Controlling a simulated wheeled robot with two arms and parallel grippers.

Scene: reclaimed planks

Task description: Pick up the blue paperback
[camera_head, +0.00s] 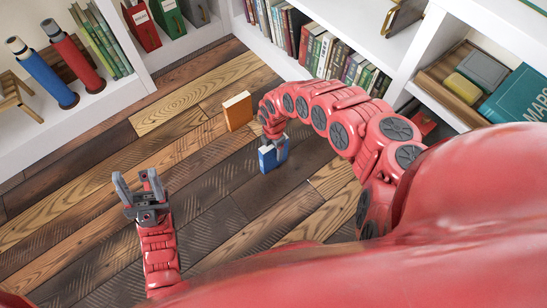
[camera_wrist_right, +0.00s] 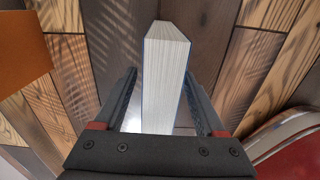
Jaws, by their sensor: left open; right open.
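The blue paperback (camera_head: 268,157) stands upright on the plank floor, below my right gripper (camera_head: 277,141) in the head view. In the right wrist view the paperback (camera_wrist_right: 168,75) shows its white page edges and thin blue cover edges. It stands between the two fingers of my right gripper (camera_wrist_right: 162,105). The fingers are open on either side of it, with a visible gap at each side. My left gripper (camera_head: 140,187) is open and empty, raised above the floor at the left, well away from the paperback.
An orange book (camera_head: 238,111) stands on the floor behind and left of the paperback; it also shows in the right wrist view (camera_wrist_right: 22,45). White shelves with books (camera_head: 340,60) line the back and right. A left shelf holds rolled blue and red items (camera_head: 45,75). Floor at left is clear.

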